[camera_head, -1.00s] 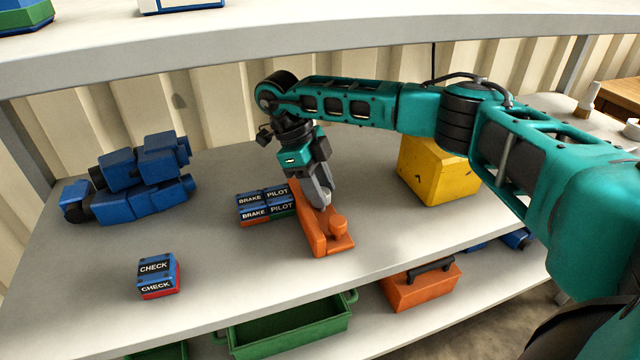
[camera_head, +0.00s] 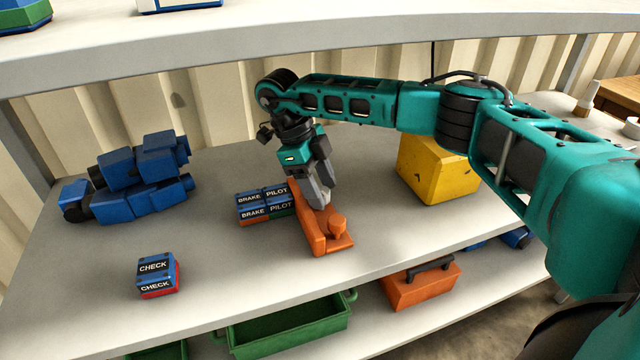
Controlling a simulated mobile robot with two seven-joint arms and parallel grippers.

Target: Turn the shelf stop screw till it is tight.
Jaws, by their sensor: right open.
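The orange shelf stop (camera_head: 308,222) lies on the grey shelf, with its orange screw knob (camera_head: 337,223) standing at its front right end. My right gripper (camera_head: 322,203) points down over the shelf stop, its grey fingers just behind and above the knob. It is open and holds nothing that I can see. Whether a fingertip touches the knob or the stop I cannot tell. My left gripper is not in view.
Small BRAKE and PILOT boxes (camera_head: 265,204) stand close left of the stop. Below are a green tray (camera_head: 290,333) and an orange toolbox (camera_head: 420,288).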

